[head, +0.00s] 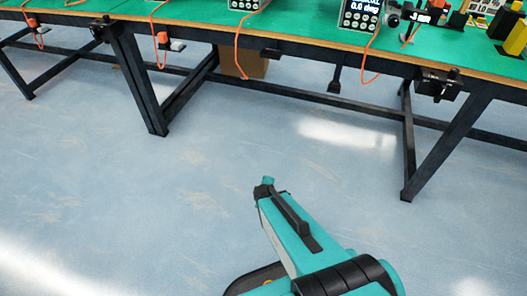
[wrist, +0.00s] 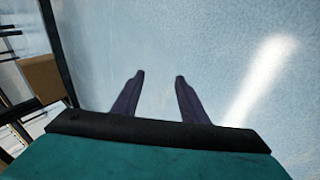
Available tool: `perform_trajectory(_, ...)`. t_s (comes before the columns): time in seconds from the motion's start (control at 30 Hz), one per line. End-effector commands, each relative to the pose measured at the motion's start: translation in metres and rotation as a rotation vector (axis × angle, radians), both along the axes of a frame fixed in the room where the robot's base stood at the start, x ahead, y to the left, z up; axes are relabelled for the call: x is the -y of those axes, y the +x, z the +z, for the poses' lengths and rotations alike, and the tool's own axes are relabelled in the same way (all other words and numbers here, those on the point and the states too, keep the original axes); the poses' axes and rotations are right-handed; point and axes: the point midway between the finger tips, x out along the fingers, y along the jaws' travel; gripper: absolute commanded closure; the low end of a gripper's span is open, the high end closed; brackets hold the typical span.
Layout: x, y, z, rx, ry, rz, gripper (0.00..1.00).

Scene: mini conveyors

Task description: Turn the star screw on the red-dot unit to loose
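I cannot make out a star screw or a red dot in either view. Another unit (head: 247,4) further left is cut off too. In the wrist view my gripper (wrist: 159,75) has its two dark fingers apart with nothing between them, over bare blue floor. It is away from the table top. My teal arm shows low in the head view, below the table front.
The green table (head: 205,22) runs across the top, on dark legs (head: 140,85) and crossbars. Orange cables (head: 237,50) hang over its front edge. A cardboard box (head: 243,63) lies underneath, also in the wrist view (wrist: 43,78). The floor before the table is clear.

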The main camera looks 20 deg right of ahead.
Motion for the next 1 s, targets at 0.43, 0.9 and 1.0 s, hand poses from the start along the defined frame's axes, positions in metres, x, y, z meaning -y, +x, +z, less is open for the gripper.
perform_trajectory(0.43,-0.057,-0.197,-0.085,-0.538,0.26,-0.644,0.6)
perform_trajectory(0.9,-0.091,-0.273,-0.071,-0.787,0.298,-0.996,0.6)
perform_trajectory(1.0,-0.091,-0.273,-0.071,-0.787,0.299,-0.996,0.6)
